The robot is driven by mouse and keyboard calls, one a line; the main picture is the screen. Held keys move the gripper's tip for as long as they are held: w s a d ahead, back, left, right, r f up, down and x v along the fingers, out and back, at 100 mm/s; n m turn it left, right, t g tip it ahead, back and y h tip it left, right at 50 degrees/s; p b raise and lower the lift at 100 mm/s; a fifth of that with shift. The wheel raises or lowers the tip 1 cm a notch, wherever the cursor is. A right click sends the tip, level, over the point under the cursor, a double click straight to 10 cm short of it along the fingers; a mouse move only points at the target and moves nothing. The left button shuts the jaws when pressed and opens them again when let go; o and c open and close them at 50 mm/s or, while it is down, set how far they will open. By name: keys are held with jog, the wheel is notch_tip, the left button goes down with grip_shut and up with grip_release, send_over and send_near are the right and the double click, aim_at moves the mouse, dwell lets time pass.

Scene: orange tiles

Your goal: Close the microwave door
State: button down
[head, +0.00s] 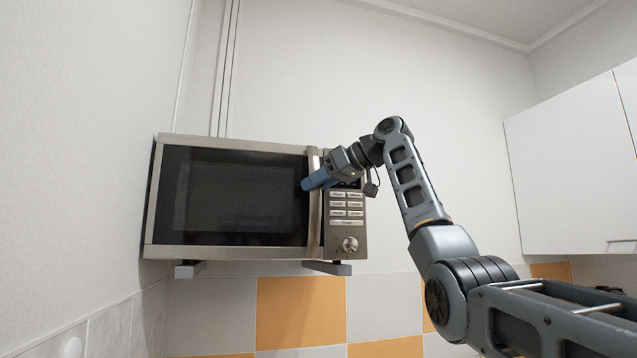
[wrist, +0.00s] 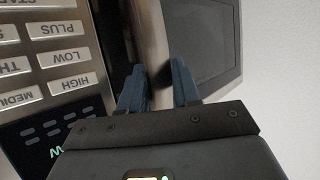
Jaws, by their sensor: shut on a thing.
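The microwave (head: 345,245) is a steel box mounted on the wall at the left in the head view. Its dark glass door (head: 230,198) lies flush or nearly flush with the front; I cannot tell if a small gap is left. The upright steel handle (head: 314,232) is at the door's right edge, beside the button panel. My gripper (head: 307,184) is at the handle's upper middle. In the wrist view, the blue fingers (wrist: 160,82) are on either side of the handle (wrist: 150,30), shut on it. The fingers hide part of the handle.
The button panel and knob (head: 350,244) are close to my gripper. Brackets (head: 327,267) hold the microwave up. A white cabinet (head: 565,175) hangs at the right. Orange and white tiles (head: 300,312) cover the wall below. The wall between microwave and cabinet is bare.

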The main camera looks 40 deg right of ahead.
jog(key=shift+w+a+r, duration=0.2)
jog(key=shift+w, duration=0.05)
jog(key=c, duration=1.2)
grip_release()
jog(key=shift+c, duration=0.2)
jog(key=shift+o, duration=0.3)
jog(key=shift+w+f, duration=0.1)
jog(key=shift+w, duration=0.05)
jog(key=b+v, duration=0.2)
jog(key=v, duration=0.6)
jog(key=shift+d, duration=0.2)
